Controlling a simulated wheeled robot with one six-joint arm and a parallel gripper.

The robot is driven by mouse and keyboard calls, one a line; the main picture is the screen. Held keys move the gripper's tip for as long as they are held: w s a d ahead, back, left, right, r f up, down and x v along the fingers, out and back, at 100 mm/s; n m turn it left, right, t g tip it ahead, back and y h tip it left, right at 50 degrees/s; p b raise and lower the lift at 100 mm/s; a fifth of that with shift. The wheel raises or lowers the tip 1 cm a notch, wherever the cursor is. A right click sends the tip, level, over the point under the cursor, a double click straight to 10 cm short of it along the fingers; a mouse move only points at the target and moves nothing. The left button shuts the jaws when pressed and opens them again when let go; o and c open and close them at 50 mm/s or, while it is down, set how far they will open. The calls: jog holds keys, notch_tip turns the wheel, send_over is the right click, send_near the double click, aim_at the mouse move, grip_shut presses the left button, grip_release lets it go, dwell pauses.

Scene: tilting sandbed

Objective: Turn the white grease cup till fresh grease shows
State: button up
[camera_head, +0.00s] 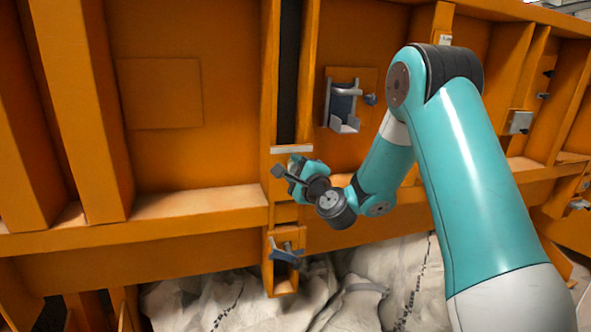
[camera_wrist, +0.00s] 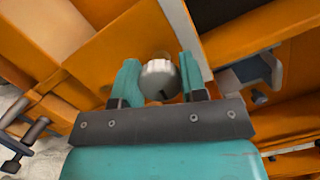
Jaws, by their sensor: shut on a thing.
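The white grease cup (camera_wrist: 160,80) is a small ribbed round cap with a dark mark on its face. In the wrist view it sits between the two teal fingers of my gripper (camera_wrist: 161,82), which is shut on it. A brass-coloured part shows just behind the cup. In the head view my gripper (camera_head: 305,180) is at the orange post, below the dark vertical slot. The cup is hidden there by my gripper and wrist. I cannot see any fresh grease in either view.
A grey bracket holding a dark item (camera_head: 343,107) is fixed on the panel to the right. A blue-grey clamp (camera_head: 286,252) sits below my gripper on the post. Orange ribs and a ledge (camera_head: 140,219) surround the spot.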

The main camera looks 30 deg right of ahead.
jog(key=o, duration=0.9)
jog(key=shift+o, duration=0.2)
jog(key=shift+s+f+b, duration=0.3)
jog(key=shift+s+b, duration=0.15)
jog(key=shift+b, duration=0.15)
jog(key=b+v, duration=1.5)
jog(key=v, duration=0.1)
jog(key=shift+s, duration=0.2)
jog(key=shift+a, duration=0.1)
